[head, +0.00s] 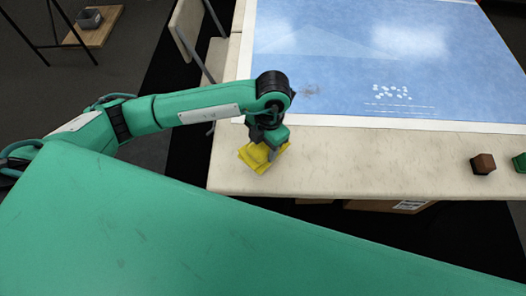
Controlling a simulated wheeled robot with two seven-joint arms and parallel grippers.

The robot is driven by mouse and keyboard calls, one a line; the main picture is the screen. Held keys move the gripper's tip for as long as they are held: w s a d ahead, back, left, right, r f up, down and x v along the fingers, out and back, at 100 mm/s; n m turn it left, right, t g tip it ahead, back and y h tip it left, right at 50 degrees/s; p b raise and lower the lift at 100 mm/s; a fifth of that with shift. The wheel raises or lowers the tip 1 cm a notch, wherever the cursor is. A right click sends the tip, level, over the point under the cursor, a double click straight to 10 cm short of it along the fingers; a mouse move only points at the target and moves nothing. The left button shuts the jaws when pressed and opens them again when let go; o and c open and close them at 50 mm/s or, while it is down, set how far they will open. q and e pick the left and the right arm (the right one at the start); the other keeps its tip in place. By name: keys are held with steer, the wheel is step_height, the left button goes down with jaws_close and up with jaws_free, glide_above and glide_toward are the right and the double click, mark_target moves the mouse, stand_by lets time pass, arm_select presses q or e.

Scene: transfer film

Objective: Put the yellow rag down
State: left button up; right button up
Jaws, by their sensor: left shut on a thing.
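The yellow rag (252,158) is crumpled and sits at the near left corner of the pale table. My left gripper (266,152) points down and is shut on the rag. The rag looks to be at or just above the table top; I cannot tell whether it is resting on it. The gripper's body hides part of the rag. My right gripper is not in view.
The pale table (350,160) carries a large blue sheet (340,75) with white flecks and a dark smudge. A brown block (482,163) and a green block (520,162) stand at the right. The table's front strip between rag and blocks is clear.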

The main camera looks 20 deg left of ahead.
mark_target(263, 153)
arm_select(q)
step_height(263, 153, down, 4)
steer(key=shift+r, duration=0.1)
steer(key=shift+f, duration=0.55)
steer(key=o, duration=0.7)
steer(key=shift+c, duration=0.2)
steer(key=shift+o, duration=1.1)
steer(key=shift+r, duration=0.35)
steer(key=r, duration=0.4)
steer(key=shift+w+d+r, duration=0.25)
steer(key=shift+w+r, duration=0.05)
steer(key=shift+w, duration=0.1)
steer(key=r, duration=0.4)
steer(key=r+b, duration=0.1)
steer(key=r, duration=0.1)
steer(key=shift+w+d, duration=0.2)
steer(key=shift+w, duration=0.2)
steer(key=shift+r, duration=0.5)
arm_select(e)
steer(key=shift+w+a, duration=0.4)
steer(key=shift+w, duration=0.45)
